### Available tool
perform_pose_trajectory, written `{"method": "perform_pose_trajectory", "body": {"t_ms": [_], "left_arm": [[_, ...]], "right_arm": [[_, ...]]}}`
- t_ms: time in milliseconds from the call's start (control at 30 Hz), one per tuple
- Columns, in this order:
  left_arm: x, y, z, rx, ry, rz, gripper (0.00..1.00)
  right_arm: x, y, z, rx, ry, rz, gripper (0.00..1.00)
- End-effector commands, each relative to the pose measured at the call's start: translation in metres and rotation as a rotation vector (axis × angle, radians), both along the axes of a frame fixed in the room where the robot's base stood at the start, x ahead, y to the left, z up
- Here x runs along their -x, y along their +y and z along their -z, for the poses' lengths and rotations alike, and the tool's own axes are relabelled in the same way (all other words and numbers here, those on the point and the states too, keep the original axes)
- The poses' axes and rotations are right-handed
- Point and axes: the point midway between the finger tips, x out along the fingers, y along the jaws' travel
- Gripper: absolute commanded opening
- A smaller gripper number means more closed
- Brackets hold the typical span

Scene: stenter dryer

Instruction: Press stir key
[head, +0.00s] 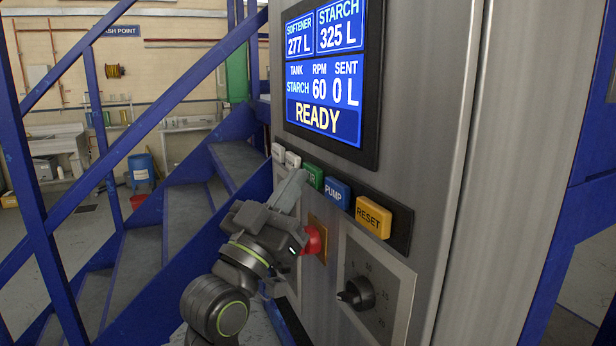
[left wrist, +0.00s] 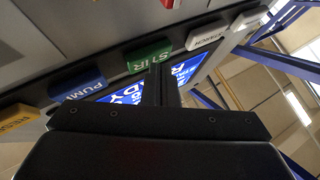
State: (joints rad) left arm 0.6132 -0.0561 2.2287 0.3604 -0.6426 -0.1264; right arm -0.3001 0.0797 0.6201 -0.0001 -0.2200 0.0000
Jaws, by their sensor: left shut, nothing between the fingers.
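The green stir key (head: 314,177) sits in the key row below the screen. My left gripper (head: 299,178) is shut and empty, with its fingertips in front of the key row, covering the left part of the green key. In the left wrist view the closed fingers (left wrist: 158,72) point at the lower edge of the green key (left wrist: 148,54), whose label reads STIR. I cannot tell whether the tips touch it. The screen (head: 325,85) reads READY, tank starch, RPM 60, sent 0 L. My right gripper is not in view.
The blue pump key (head: 337,192) and yellow reset key (head: 373,217) lie to the right of the green one. Two white keys, one (head: 293,160) nearer, lie left. A red button (head: 314,240) and black knob (head: 357,293) sit below. Blue stair rails (head: 130,150) stand left.

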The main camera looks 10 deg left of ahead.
Motion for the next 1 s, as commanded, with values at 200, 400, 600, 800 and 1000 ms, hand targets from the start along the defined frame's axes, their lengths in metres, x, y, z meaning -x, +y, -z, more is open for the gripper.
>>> {"method": "perform_pose_trajectory", "body": {"t_ms": [200,400,600,800,1000], "left_arm": [[-0.0016,-0.0024,0.0003,0.0,0.0,0.0,0.0],[-0.0031,-0.0046,0.0003,0.0,0.001,0.001,0.0],[-0.0038,-0.0055,0.0,0.0,0.001,0.001,0.0],[-0.0035,-0.005,0.0,0.0,0.002,0.001,0.0],[0.0005,0.0017,-0.0004,-0.001,0.002,0.0,0.0]], "right_arm": [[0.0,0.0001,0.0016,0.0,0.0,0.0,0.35],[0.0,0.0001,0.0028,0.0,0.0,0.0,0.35],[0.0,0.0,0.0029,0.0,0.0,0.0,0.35],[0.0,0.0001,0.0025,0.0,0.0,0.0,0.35],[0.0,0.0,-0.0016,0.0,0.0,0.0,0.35]]}}
